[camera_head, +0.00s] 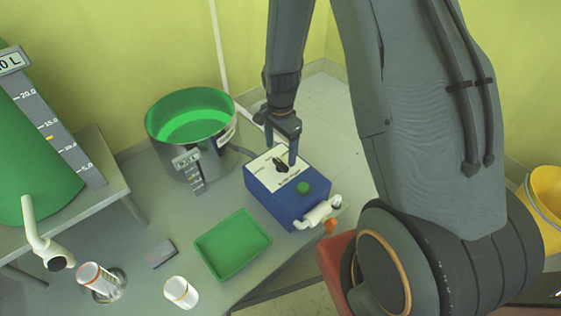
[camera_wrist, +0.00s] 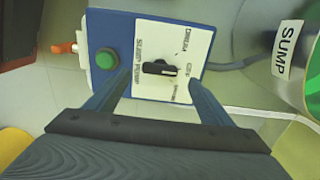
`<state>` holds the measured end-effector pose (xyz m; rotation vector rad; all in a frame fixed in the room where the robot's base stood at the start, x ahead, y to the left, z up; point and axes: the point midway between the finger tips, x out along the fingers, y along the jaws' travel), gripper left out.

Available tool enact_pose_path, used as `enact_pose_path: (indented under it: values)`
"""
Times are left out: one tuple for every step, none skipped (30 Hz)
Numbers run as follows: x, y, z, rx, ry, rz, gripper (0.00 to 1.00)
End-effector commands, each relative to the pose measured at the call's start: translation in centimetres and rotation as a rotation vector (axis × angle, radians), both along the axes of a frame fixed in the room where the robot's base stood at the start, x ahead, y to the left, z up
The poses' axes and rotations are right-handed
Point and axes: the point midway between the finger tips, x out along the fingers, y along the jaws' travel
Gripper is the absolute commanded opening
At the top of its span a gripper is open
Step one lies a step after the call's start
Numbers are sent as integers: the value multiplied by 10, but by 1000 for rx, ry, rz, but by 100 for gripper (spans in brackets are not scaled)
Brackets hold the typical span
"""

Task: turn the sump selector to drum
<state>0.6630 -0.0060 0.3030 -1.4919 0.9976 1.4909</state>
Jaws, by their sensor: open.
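The sump pump box (camera_head: 272,202) is blue with a white top plate and stands on the grey bench; it also shows in the wrist view (camera_wrist: 112,30). Its black selector knob (camera_wrist: 159,68) sits mid-plate, also seen in the head view (camera_head: 281,167). In the wrist view the knob's pale-marked end points right, toward the OFF label (camera_wrist: 190,68). The DRUM label (camera_wrist: 187,40) is above OFF there; a third label below is partly hidden by a finger. My gripper (camera_head: 281,155) is open above the plate, its fingers (camera_wrist: 160,80) on either side of the knob, apparently not touching it.
A green button (camera_wrist: 106,59) is beside the plate. A metal pot labelled SUMP (camera_head: 191,123) with green liquid stands behind left of the box. A yellow bucket (camera_head: 546,195) is far right.

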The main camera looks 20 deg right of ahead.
Motion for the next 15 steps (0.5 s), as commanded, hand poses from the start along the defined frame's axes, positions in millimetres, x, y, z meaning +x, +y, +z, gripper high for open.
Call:
enact_pose_path:
  values:
    - [0, 0, -11, 0, 3, 0, 75]
    - [0, 0, -16, 0, 3, 0, 75]
    - [0, 0, -23, 0, 2, 0, 75]
    - [0, 0, -28, 0, 2, 0, 75]
    - [0, 0, -33, 0, 2, 0, 75]
    - [0, 0, -39, 0, 3, 1, 75]
    - [0, 0, -42, 0, 3, 1, 75]
    - [0, 0, -46, 0, 2, 1, 75]
    - [0, 0, -49, 1, 1, 1, 75]
    - [0, 0, -51, 0, 1, 1, 75]
    - [0, 0, -53, 0, 1, 1, 75]
    - [0, 0, -54, 0, 1, 1, 75]
    - [0, 0, -55, 0, 1, 1, 75]
    - [0, 0, -55, 0, 0, 1, 75]
    - [0, 0, -55, 0, 0, 1, 75]
